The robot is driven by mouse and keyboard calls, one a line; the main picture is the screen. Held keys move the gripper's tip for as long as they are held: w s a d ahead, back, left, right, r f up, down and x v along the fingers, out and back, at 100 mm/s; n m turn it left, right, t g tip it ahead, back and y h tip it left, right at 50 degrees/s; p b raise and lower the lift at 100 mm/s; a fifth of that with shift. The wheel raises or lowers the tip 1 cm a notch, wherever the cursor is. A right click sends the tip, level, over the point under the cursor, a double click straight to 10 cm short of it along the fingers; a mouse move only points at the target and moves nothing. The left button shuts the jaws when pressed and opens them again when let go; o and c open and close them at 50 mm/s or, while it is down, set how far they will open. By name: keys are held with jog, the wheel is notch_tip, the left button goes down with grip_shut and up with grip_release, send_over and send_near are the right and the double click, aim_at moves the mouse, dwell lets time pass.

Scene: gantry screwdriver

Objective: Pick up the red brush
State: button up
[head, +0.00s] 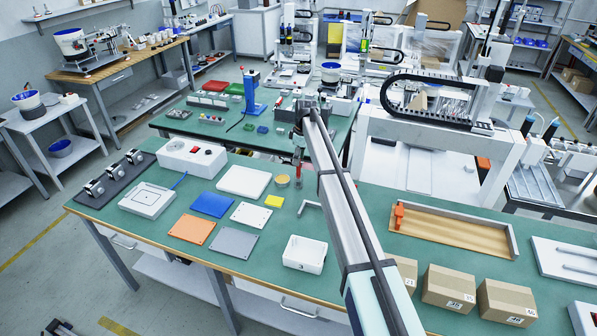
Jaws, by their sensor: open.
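A small upright red item (299,156), which looks like the red brush, shows on the green table just left of my arm. Its lower part is pale and too small to make out. My gripper (299,139) is at the end of my arm, pointing down, directly above or at the top of the red item. The gripper is open; its fingers are tiny and dark here, and I cannot tell whether they touch the item or stand around it.
Right of my arm are cardboard boxes (449,287) and a wooden tray (455,229).

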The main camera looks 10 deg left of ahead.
aim_at(296, 173)
jog(key=f, duration=0.1)
jog(key=f+p, duration=0.1)
jog(key=f, duration=0.2)
jog(key=shift+w+a+p, duration=0.1)
jog(key=shift+a+p, duration=0.15)
jog(key=shift+p, duration=0.05)
grip_shut()
notch_tip(296, 173, up, 20)
jog(key=b, duration=0.5)
